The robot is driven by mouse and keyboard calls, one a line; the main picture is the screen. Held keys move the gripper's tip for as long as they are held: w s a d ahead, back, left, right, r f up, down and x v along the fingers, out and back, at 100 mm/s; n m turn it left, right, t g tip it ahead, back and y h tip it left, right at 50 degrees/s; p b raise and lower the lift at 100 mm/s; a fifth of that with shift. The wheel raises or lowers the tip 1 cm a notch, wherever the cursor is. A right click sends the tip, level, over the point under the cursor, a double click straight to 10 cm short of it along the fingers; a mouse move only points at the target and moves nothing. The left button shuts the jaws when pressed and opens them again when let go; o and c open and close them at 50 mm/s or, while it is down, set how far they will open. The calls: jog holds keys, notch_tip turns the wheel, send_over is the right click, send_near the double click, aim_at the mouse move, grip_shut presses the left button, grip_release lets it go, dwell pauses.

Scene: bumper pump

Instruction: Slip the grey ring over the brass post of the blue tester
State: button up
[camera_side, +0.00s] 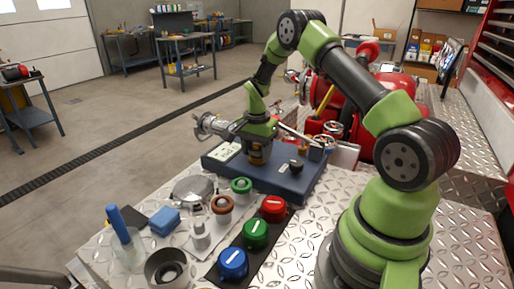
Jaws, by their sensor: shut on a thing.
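The blue tester (265,172) is a flat dark-blue box with a light panel on its left part and a black knob on its right part. My gripper (258,149) is over the middle of the tester, pointing down, shut on what appears to be the grey ring, which is mostly hidden by the jaws. A brass-coloured piece (258,157) shows directly below the jaws, close to the tester's top. It seems to be the brass post. I cannot tell whether the ring is around the post or just above it.
In front of the tester are green (241,185) and brown (221,204) ringed parts and a round metal disc (193,191). A black strip carries red (273,208), green (255,234) and blue (233,264) buttons. A blue-handled tool (120,228) and metal cup (167,268) stand front left.

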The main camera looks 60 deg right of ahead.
jog(key=shift+f, duration=0.35)
dwell(0.4)
jog(key=o, duration=1.1)
jog(key=shift+o, duration=0.2)
jog(key=shift+r, duration=0.15)
jog(key=shift+r, duration=3.9)
